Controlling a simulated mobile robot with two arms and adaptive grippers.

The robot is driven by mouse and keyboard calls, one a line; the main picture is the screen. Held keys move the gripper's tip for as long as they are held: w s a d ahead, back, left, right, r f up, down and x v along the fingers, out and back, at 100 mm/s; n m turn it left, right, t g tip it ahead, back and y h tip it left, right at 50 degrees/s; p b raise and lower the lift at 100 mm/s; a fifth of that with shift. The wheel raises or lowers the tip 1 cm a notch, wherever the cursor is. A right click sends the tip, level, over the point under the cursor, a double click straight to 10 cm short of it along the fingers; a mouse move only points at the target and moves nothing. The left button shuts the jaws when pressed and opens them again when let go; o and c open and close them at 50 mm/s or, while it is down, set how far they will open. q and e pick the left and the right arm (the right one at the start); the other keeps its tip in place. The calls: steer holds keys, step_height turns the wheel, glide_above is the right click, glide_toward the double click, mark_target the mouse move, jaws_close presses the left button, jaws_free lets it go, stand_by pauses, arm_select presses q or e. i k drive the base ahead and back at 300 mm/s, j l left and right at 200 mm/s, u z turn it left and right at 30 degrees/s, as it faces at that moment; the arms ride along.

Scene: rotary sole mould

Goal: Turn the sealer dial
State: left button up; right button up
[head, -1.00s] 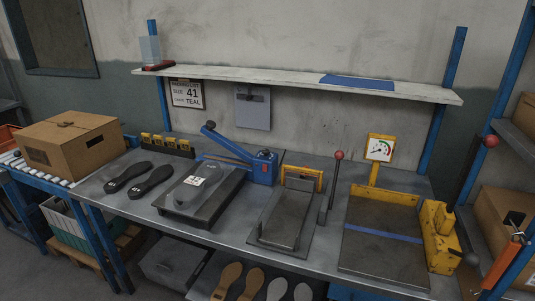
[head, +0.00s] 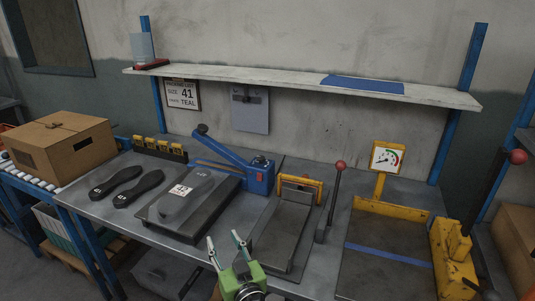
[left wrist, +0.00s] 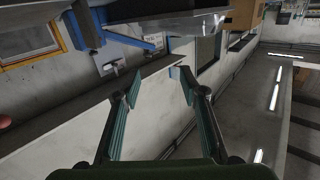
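The blue sealer (head: 261,177) stands on the bench in the head view, with its long blue lever (head: 222,148) slanting up to the left. My left gripper (head: 224,240) is at the bottom of the head view, at the bench's front edge, open and empty, apart from the sealer. Its spread fingers also show in the left wrist view (left wrist: 156,76). My right gripper is not in view.
Two black soles (head: 138,188) lie left of the plate. A yellow-handled press (head: 301,186), a red-knobbed lever (head: 335,195) and a yellow frame with a gauge (head: 387,158) stand to the right. A shelf (head: 290,79) runs above the bench.

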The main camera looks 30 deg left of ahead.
mark_target(260, 158)
steer(key=i, duration=1.1)
